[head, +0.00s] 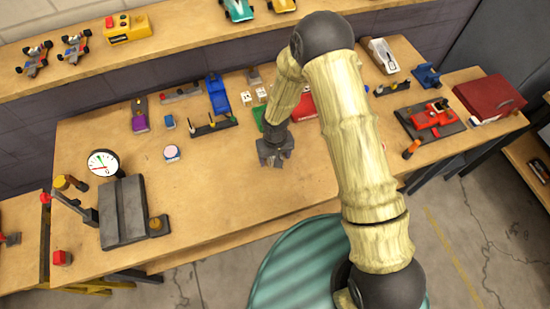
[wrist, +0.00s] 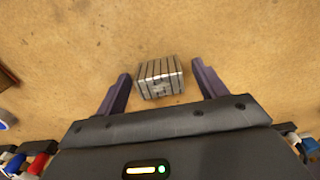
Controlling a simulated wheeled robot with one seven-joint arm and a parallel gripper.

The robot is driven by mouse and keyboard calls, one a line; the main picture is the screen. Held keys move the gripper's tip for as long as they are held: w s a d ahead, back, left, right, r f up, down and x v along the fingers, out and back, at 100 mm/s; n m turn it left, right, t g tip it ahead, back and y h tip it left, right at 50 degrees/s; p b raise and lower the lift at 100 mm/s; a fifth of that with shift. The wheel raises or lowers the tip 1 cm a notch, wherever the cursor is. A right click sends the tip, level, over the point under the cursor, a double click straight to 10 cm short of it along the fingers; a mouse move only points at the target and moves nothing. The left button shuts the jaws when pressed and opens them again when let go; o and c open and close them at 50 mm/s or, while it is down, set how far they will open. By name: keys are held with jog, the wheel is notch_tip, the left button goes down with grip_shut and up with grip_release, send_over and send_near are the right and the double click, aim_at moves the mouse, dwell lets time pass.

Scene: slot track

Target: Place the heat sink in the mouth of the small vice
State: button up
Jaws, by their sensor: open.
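The heat sink (wrist: 160,77) is a small grey block with dark parallel grooves. In the wrist view it lies on the tan bench top between the two fingers of my gripper (wrist: 161,70), with a gap on each side. My gripper is open and holds nothing. In the head view my gripper (head: 275,152) points down low over the middle of the bench, and the heat sink cannot be made out there. A small blue fixture (head: 427,76) at the bench's back right looks like the small vice; its mouth is too small to make out.
A red device on a dark base (head: 432,121) stands on the right, near a red case (head: 490,96). A dial gauge (head: 103,163) and a grey grooved block (head: 122,211) stand on the left. Small parts line the back. The bench left of my gripper is mostly clear.

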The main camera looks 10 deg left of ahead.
jog(key=c, duration=1.2)
jog(key=shift+r, duration=0.1)
notch_tip(320, 180, up, 10)
jog(key=shift+f+b, duration=0.1)
jog(key=shift+b, duration=0.75)
